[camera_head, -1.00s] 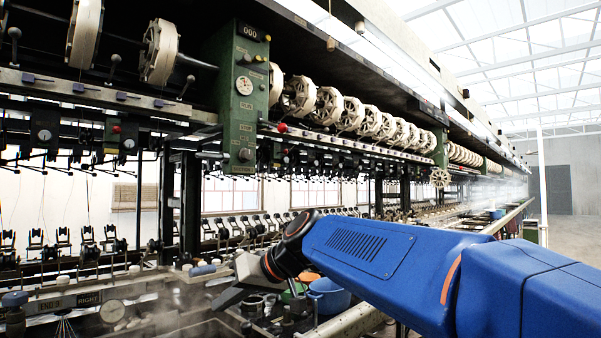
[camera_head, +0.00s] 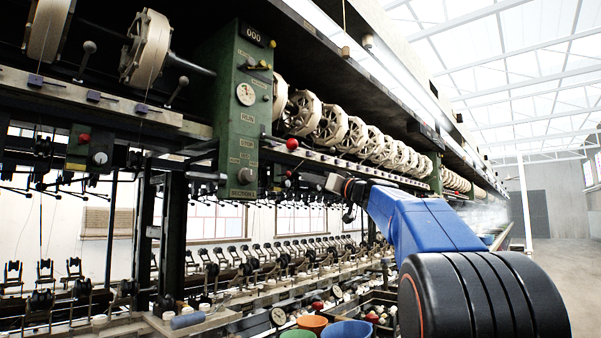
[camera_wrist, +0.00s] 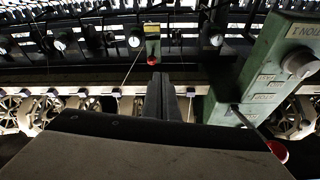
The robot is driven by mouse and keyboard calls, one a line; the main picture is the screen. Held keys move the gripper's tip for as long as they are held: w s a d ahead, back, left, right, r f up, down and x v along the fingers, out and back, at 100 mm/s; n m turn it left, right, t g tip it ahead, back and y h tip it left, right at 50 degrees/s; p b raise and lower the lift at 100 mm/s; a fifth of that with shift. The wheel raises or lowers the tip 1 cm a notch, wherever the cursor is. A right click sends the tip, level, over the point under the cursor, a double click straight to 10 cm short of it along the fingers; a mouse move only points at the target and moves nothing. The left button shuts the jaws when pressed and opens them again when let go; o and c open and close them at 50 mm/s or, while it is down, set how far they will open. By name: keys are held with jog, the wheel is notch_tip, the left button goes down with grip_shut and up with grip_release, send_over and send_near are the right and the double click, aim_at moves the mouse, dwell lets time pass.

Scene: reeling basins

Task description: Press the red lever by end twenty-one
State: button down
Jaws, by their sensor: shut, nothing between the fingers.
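My gripper (camera_head: 333,183) is small in the head view, just right of the green column under the reel row. In the wrist view its fingers (camera_wrist: 168,88) are shut and empty, with a gap between them and a red knob (camera_wrist: 152,60) on a small green box. A red ball (camera_head: 292,144) sits on the rail right of the column; a red ball also shows at the wrist view's lower right (camera_wrist: 277,150). Another small red knob (camera_head: 289,174) shows below the rail, left of my gripper. No end number twenty-one is readable, so I cannot tell which red piece is the named lever.
The green column (camera_head: 244,110) with gauge and knobs stands close to my gripper; it also fills the wrist view's right side (camera_wrist: 262,85). White reels (camera_head: 330,124) line the machine. Orange (camera_head: 312,324) and blue (camera_head: 347,329) tubs sit below. The aisle at right is clear.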

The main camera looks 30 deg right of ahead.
jog(key=shift+w+d+r+t+h, duration=0.15)
jog(key=shift+d+r, duration=0.2)
jog(key=shift+d, duration=0.2)
jog(key=shift+d+r+t+h, duration=0.15)
jog(key=shift+d+r, duration=0.15)
jog(key=shift+d, duration=0.2)
jog(key=x, duration=1)
